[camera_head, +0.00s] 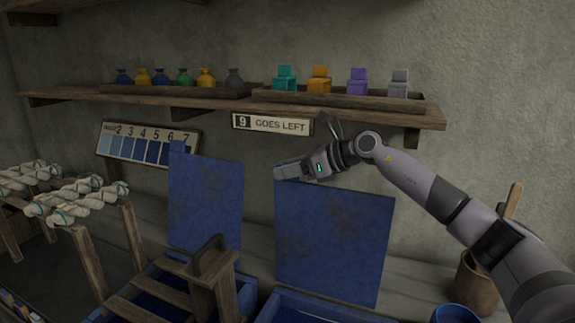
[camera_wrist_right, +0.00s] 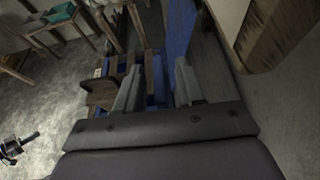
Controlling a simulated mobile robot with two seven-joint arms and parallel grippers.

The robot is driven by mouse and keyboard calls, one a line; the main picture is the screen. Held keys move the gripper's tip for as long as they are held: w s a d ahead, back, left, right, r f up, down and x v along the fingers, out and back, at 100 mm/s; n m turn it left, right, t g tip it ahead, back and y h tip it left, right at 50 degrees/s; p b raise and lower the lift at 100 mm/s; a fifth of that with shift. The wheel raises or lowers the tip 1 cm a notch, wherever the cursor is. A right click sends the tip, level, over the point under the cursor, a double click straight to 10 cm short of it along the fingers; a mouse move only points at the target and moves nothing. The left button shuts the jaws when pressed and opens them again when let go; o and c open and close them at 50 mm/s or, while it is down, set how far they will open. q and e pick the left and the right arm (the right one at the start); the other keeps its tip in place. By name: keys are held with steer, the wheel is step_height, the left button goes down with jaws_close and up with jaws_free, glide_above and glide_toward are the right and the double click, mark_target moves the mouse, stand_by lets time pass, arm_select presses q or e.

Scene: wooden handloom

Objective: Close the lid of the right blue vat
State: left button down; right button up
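The right blue vat (camera_head: 300,308) shows its rim at the bottom of the head view. Its flat blue lid (camera_head: 335,245) stands upright behind it, open. My right gripper (camera_head: 282,172) is at the top left corner of this lid. In the right wrist view its two fingers (camera_wrist_right: 157,85) are spread apart. A blue panel (camera_wrist_right: 180,28), seen nearly edge-on, runs just beyond the fingers; whether they touch it I cannot tell. My left gripper does not show in the head view.
A second upright blue lid (camera_head: 205,205) stands to the left, with a wooden step-like frame (camera_head: 175,290) before it. A wooden shelf (camera_head: 215,113) with bottles and a "9 GOES LEFT" sign (camera_head: 272,124) is above my gripper. A brown pot (camera_head: 475,283) stands at right.

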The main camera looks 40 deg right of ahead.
steer(key=shift+w+a+f, duration=0.1)
steer(key=shift+w+f, duration=0.05)
steer(key=shift+w, duration=0.1)
jaws_close()
steer(key=shift+s+a, duration=0.1)
steer(key=shift+a, duration=0.05)
